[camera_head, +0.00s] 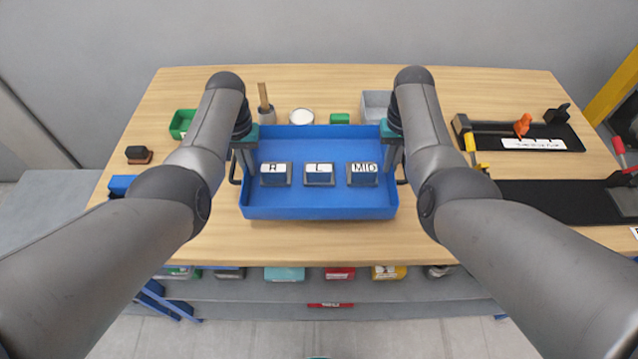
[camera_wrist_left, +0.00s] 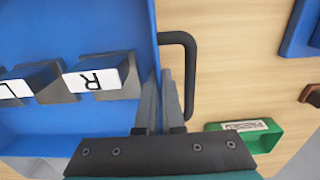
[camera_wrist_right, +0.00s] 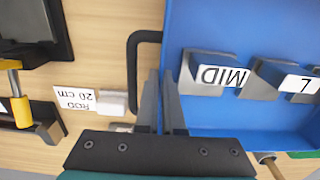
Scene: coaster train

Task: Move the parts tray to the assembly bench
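The parts tray is a shallow blue tray (camera_head: 320,208) in the middle of the wooden bench top (camera_head: 215,245). Three grey-and-blue blocks labelled R (camera_head: 275,174), L (camera_head: 319,174) and MID (camera_head: 362,174) stand in a row inside it. My left gripper (camera_wrist_left: 158,80) is shut on the tray's left wall, one finger inside and one outside, beside a dark handle (camera_wrist_left: 188,70). My right gripper (camera_wrist_right: 161,80) is shut the same way on the right wall, beside the other handle (camera_wrist_right: 133,70). I cannot tell whether the tray's underside touches the bench.
Behind the tray are a green bin (camera_head: 182,123), a round white-topped item (camera_head: 302,117) and a grey bin (camera_head: 376,106). Black fixtures (camera_head: 520,135) with orange and yellow clamps are at the right. A shelf with several coloured bins (camera_head: 285,273) lies below the front edge.

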